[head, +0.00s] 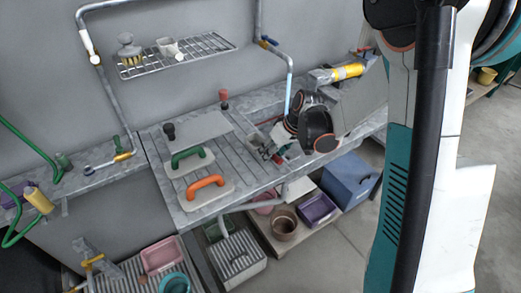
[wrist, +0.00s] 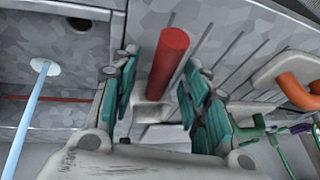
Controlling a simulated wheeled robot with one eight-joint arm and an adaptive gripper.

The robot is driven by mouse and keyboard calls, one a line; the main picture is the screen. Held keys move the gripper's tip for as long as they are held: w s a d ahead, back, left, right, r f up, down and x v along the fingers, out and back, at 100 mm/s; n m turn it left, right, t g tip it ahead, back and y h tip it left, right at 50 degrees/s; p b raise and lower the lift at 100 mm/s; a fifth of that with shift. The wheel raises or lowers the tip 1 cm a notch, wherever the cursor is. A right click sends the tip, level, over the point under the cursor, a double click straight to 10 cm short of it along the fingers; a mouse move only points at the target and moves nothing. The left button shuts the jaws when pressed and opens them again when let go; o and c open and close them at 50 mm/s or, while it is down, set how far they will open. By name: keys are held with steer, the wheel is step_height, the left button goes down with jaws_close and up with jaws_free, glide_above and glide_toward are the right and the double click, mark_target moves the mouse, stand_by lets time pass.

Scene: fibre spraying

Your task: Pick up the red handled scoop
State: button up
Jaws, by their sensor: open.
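The red handled scoop shows in the wrist view. Its red cylindrical handle (wrist: 170,62) stands up between my fingers, and a pale block-like part (wrist: 150,113) lies at its lower end. My gripper (wrist: 161,75) is open, with one green-padded finger on each side of the handle. Gaps show on both sides of it, so neither finger clearly touches. In the head view my gripper (head: 270,148) is low over the right part of the grooved bench, and a small bit of red shows by the fingers. The rest of the scoop is hidden there by my gripper and wrist.
On the grooved bench (head: 205,150) left of my gripper lie a green-handled float (head: 187,155) and an orange-handled one (head: 206,184). A pale blue upright rod (wrist: 35,105) stands close to my gripper. A wire shelf (head: 185,57) hangs above. Bins sit below.

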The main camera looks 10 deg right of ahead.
steer(key=shift+c, duration=0.2)
jaws_close()
stand_by(0.3)
